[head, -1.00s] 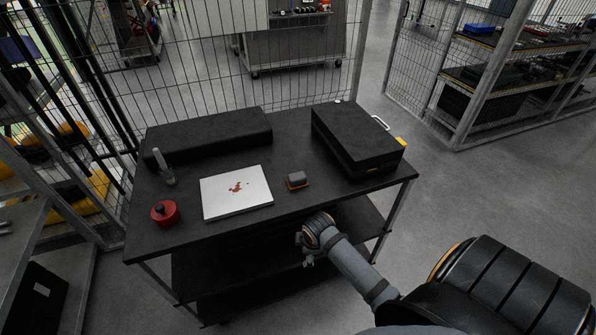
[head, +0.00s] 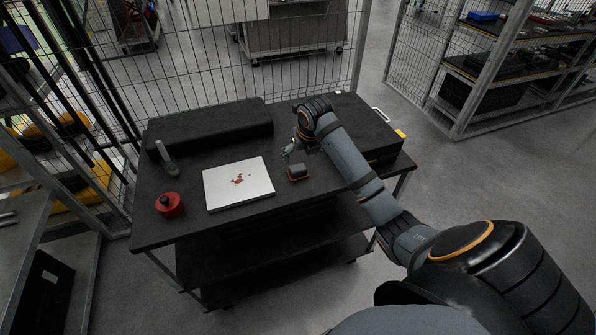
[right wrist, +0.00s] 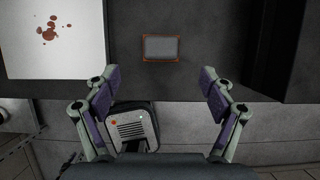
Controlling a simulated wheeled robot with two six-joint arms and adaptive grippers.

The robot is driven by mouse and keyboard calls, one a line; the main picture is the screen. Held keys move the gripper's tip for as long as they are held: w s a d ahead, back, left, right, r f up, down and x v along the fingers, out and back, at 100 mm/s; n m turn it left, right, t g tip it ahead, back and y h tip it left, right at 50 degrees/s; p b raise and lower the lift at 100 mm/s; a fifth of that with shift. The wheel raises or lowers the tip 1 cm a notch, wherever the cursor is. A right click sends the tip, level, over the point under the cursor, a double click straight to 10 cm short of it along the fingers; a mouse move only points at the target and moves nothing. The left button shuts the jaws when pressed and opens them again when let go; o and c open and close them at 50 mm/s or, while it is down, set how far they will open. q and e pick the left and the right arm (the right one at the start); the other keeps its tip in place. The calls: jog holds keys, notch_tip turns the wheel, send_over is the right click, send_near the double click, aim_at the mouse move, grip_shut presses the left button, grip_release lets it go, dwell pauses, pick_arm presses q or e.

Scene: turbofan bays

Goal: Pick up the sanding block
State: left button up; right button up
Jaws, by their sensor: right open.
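The sanding block (head: 297,172) is a small grey block with an orange-brown lower edge. It lies on the black tabletop, right of the white plate. In the right wrist view the block (right wrist: 161,48) shows from above, beyond the fingertips and roughly centred between them. My right gripper (head: 287,152) is above the table near the block, apart from it. In the right wrist view my right gripper (right wrist: 161,84) has its two fingers spread wide with nothing between them. My left gripper is not in view.
A white plate with reddish-brown spots (head: 237,184) lies left of the block. A red round container (head: 170,205) and a clear bottle (head: 166,156) stand farther left. A long black case (head: 210,131) lies at the back; a black case (head: 384,140) sits right, partly behind my arm.

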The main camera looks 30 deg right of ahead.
aim_at(298, 167)
jog(key=p+x, duration=0.1)
jog(key=x, duration=0.4)
jog(key=shift+f, duration=0.15)
jog(key=shift+w+f+p, duration=0.1)
jog(key=shift+f+p, duration=0.25)
jog(key=shift+p, duration=0.25)
jog(key=p+x, duration=0.1)
jog(key=x, duration=0.3)
jog(key=shift+d+f, duration=0.1)
jog(key=shift+f, duration=0.2)
jog(key=shift+r, duration=0.1)
jog(key=c, duration=1.3)
